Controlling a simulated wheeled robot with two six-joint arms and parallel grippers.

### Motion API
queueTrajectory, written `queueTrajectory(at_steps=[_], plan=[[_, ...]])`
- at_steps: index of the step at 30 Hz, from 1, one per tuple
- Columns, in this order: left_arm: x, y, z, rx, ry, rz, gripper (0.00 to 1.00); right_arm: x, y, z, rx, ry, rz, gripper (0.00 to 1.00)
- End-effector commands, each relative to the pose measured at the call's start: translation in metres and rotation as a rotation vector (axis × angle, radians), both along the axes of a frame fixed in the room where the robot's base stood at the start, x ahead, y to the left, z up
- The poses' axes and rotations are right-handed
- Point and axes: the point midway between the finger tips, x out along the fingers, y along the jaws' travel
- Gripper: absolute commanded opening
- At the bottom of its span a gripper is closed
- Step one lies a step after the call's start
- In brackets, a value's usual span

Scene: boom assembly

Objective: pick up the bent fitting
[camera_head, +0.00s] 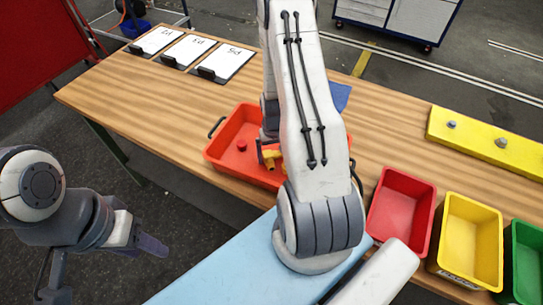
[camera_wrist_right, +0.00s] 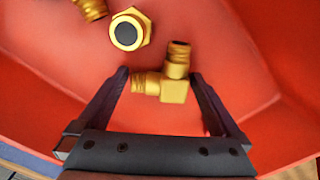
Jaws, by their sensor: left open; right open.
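The bent fitting (camera_wrist_right: 172,82) is a brass elbow with threaded ends, lying on the floor of the red tray (camera_wrist_right: 220,30). In the right wrist view my right gripper (camera_wrist_right: 160,76) is open, with its fingertips on either side of the fitting and a gap visible at the right one. In the head view the tray (camera_head: 222,128) stands on the workbench, and my right arm hides much of it. Brass-coloured parts (camera_head: 270,160) show beside my right gripper there, but I cannot tell which is the bent fitting. My left gripper (camera_head: 152,246) is open and empty, left of the bench.
A hex brass fitting (camera_wrist_right: 130,30) and another brass part (camera_wrist_right: 92,8) lie close beyond the bent fitting. A small red part (camera_head: 241,145) is in the tray. Red (camera_head: 402,212), yellow (camera_head: 470,240) and green (camera_head: 527,260) bins stand at right. Clipboards (camera_head: 225,63) lie at far left.

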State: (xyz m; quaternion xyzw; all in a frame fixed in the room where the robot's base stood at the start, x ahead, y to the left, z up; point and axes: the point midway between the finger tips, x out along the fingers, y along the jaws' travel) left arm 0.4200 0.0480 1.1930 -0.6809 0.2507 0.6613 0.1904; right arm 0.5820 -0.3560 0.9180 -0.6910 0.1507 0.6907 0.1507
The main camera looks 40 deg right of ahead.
Motion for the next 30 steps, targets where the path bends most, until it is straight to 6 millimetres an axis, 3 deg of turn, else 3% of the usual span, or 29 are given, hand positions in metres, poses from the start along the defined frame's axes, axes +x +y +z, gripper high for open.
queueTrajectory(at_steps=[4,9,10,11,23,30], plan=[[0.0,0.0,0.0,0.0,0.0,0.0,0.5,0.0,0.0,0.0,0.0,0.0,0.0,1.0],[0.0,0.0,0.0,0.0,0.0,0.0,0.5,0.0,0.0,0.0,0.0,0.0,0.0,0.35],[0.0,0.0,0.0,0.0,0.0,0.0,0.5,0.0,0.0,0.0,0.0,0.0,0.0,0.23],[0.0,0.0,0.0,0.0,0.0,0.0,0.5,0.0,0.0,0.0,0.0,0.0,0.0,0.18],[0.0,0.0,-0.004,0.0,0.0,0.0,0.5,0.001,0.0,0.007,-0.001,-0.002,0.0,0.18],[0.0,0.0,-0.017,0.0,0.0,0.002,0.5,0.002,-0.001,0.038,-0.004,-0.007,0.0,0.18]])
